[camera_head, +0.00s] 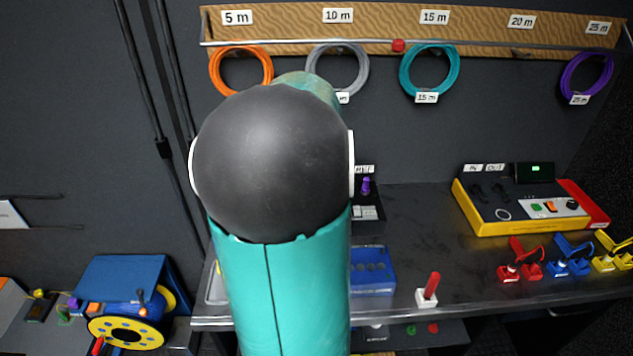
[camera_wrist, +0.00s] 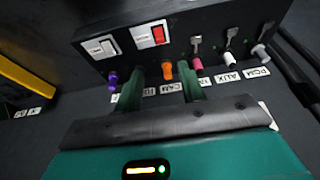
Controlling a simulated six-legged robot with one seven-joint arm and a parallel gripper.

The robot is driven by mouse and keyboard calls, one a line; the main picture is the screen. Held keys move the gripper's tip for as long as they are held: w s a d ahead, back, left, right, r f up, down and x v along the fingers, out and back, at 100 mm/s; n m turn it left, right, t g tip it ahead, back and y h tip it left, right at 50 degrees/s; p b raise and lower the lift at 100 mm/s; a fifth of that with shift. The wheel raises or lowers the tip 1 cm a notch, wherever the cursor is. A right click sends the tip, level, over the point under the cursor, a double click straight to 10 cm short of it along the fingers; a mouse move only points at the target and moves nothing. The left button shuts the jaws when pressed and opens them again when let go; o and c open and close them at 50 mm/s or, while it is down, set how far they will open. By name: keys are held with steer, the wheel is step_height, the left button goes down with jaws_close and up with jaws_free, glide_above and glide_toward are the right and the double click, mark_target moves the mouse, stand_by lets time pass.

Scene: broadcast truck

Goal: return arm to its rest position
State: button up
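My arm rises in the middle of the head view, teal with a large dark round joint, and hides my gripper there. In the wrist view my gripper (camera_wrist: 162,76) shows two green fingers set apart, reaching toward a dark connector panel (camera_wrist: 130,62). An orange plug (camera_wrist: 167,70) on the panel shows in the gap between the fingers, with space on both sides, so nothing appears gripped. A purple plug (camera_wrist: 113,79) is left of the fingers, and a pink plug (camera_wrist: 197,63) is just right of them. I cannot tell how close the fingertips are to the panel.
Coiled cables, including a teal one (camera_head: 429,70), hang from a rail on the wall behind. The bench (camera_head: 400,240) holds a yellow-edged console (camera_head: 520,205), a blue block (camera_head: 373,270), a red-and-white switch (camera_head: 428,291) and coloured clamps. A blue-and-yellow cable reel (camera_head: 125,331) sits lower left.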

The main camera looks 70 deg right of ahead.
stand_by(0.4)
steer(key=w+a+r+n+t+y, duration=0.15)
steer(key=w+a, duration=0.25)
steer(key=a, duration=0.4)
steer(key=w+a+r+n, duration=0.2)
steer(key=w+a, duration=0.2)
steer(key=a, duration=0.3)
steer(key=w+a+r+n+t+y, duration=0.15)
steer(key=w+a, duration=0.25)
steer(key=a, duration=0.4)
steer(key=s+a+r+n, duration=0.1)
steer(key=s+a+n, duration=0.1)
steer(key=a, duration=0.9)
steer(key=s+a+r+n, duration=0.1)
steer(key=s+a+n, duration=0.2)
steer(key=a, duration=0.9)
steer(key=n, duration=0.2)
steer(key=shift+s+a+r+n+t, duration=0.25)
steer(key=shift+a+r+n+t, duration=0.05)
steer(key=shift+r+t, duration=0.1)
